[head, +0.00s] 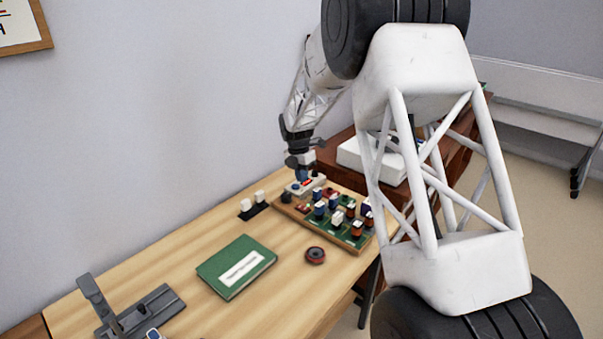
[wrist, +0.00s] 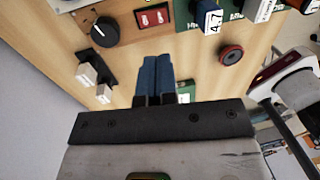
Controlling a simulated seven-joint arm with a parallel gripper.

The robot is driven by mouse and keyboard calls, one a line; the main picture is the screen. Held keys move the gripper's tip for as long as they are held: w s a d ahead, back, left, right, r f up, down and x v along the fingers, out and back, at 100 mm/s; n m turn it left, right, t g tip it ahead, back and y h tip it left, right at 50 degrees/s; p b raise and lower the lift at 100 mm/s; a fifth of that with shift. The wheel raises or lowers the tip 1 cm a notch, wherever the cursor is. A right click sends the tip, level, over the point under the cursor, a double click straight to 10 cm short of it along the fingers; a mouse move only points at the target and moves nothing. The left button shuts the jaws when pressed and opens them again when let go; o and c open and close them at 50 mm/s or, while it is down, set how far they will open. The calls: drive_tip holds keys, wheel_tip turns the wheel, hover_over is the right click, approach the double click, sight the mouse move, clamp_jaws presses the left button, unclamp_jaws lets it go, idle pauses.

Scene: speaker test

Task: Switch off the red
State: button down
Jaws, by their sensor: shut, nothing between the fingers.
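In the head view a small spot of red shows at the panel (head: 318,180), mostly hidden by my gripper. My gripper (head: 301,178) is over the far end of the board in the head view. In the wrist view its two blue fingers (wrist: 158,62) are shut together and empty, below the switch in the picture. I cannot tell whether the fingertips touch anything.
A black knob (wrist: 105,31) sits left of the switch. A green board (head: 322,225) carries several upright components. A black-based piece with two white blocks (head: 252,206), a green book (head: 237,267) and a round red-and-black item (head: 315,255) lie on the wooden table (head: 190,245).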

sight(306, 208)
drive_tip(key=f, duration=0.7)
drive_tip(key=s+d+f, duration=0.1)
drive_tip(key=f, duration=0.3)
drive_tip(key=shift+s, duration=0.1)
drive_tip(key=shift+d, duration=0.1)
